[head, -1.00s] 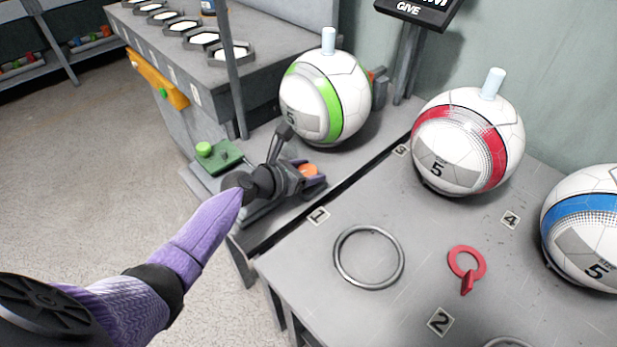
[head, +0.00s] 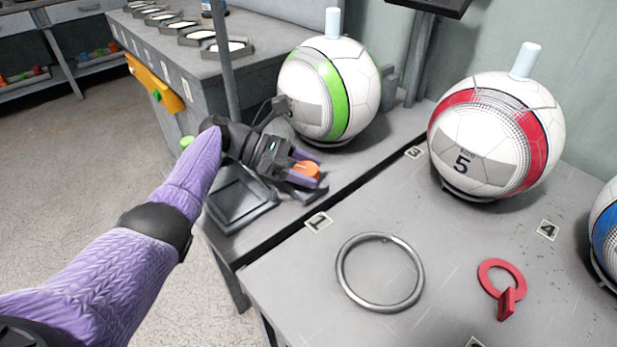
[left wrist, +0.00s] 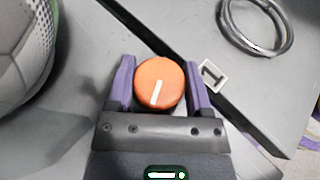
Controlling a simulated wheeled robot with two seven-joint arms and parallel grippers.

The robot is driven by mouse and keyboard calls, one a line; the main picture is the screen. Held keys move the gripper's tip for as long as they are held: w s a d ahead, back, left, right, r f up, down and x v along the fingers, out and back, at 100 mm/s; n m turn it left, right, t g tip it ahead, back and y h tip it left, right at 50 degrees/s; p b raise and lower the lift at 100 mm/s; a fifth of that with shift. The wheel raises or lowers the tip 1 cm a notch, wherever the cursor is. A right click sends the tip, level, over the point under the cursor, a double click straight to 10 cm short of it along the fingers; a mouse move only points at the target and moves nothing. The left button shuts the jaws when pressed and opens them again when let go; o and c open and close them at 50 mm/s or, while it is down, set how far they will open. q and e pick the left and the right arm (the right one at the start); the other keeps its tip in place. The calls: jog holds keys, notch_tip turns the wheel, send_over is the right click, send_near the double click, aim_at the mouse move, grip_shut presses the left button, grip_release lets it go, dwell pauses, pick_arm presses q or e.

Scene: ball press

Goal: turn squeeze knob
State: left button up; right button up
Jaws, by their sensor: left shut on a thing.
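The orange round knob (head: 305,169) sits on the grey bench in front of the green-striped ball. In the left wrist view the knob (left wrist: 159,83) shows from above, with a white line on its top tilted slightly right of upright. My left gripper (head: 305,168) is around it, one purple finger on each side, shut on it; in the left wrist view the fingers (left wrist: 159,85) flank the knob closely. The green-striped ball (head: 330,92) stands right behind the gripper with a pale peg on top. My right gripper is not in view.
A red-striped ball (head: 495,135), a steel ring (head: 381,237) and a red ring-shaped key (head: 502,282) are on the table to the right. A dark square tray (head: 238,203) lies below my left gripper. A grey post (head: 225,65) rises behind my forearm.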

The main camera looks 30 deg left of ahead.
aim_at(300, 167)
pick_arm(q)
jog(key=shift+f+m+g+b, duration=0.15)
jog(key=shift+m+g+b, duration=0.35)
jog(key=shift+g+b, duration=0.1)
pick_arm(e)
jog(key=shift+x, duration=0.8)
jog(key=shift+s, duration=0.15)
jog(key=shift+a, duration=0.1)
